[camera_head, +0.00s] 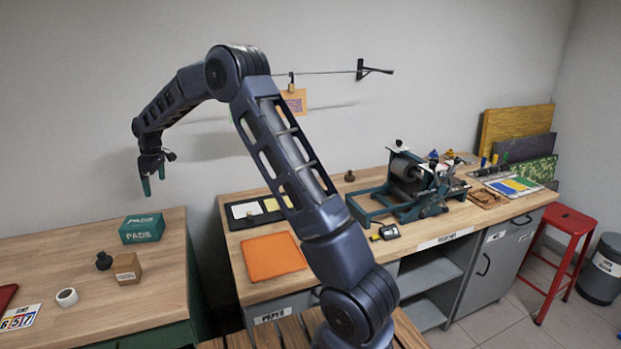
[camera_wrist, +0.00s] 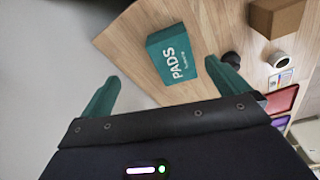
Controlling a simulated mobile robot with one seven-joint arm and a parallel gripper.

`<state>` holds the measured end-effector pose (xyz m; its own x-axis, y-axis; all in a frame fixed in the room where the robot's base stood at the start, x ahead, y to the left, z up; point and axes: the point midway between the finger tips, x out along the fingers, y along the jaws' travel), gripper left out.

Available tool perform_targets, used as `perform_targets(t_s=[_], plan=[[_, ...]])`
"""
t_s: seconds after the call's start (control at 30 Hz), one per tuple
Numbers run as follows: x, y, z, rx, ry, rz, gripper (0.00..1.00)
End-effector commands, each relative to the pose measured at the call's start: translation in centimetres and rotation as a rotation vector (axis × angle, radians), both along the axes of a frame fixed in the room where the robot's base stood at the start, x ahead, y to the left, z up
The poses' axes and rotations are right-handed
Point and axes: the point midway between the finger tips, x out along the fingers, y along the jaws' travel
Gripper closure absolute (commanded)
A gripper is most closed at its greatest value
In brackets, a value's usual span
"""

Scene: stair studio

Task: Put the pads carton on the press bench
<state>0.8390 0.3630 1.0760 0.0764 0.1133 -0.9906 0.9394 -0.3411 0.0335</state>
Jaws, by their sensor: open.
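The pads carton (camera_head: 142,228) is a green box with white lettering. It stands on the wooden table at the left, near its back right corner. In the wrist view the carton (camera_wrist: 177,55) lies beyond the fingertips, between their directions. My gripper (camera_head: 153,188) is open and empty, above the carton and apart from it; its two green fingers also show in the wrist view (camera_wrist: 170,88). The press bench (camera_head: 330,262) is the wooden-topped bench at the centre right, with a green press (camera_head: 408,185) on it.
A brown box (camera_head: 127,269), a dark round-topped item (camera_head: 104,261) and a white roll (camera_head: 67,297) stand near the carton. The press bench holds an orange mat (camera_head: 272,256), a black tray (camera_head: 258,212) and small tools. A gap separates table and bench. A red stool (camera_head: 562,250) stands right.

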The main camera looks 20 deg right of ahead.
Motion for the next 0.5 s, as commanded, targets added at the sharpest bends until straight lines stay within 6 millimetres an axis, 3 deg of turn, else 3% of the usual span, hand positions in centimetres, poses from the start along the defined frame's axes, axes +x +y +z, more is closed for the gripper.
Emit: perform_targets(t_s=[0.03,0.2,0.5], plan=[[-0.5,-1.8,1.9,0.002,-0.01,-0.029,0.0],[-2.6,-7.2,6.6,0.006,-0.032,-0.133,0.0],[-7.8,-16.6,13.2,0.018,-0.069,-0.32,0.0]])
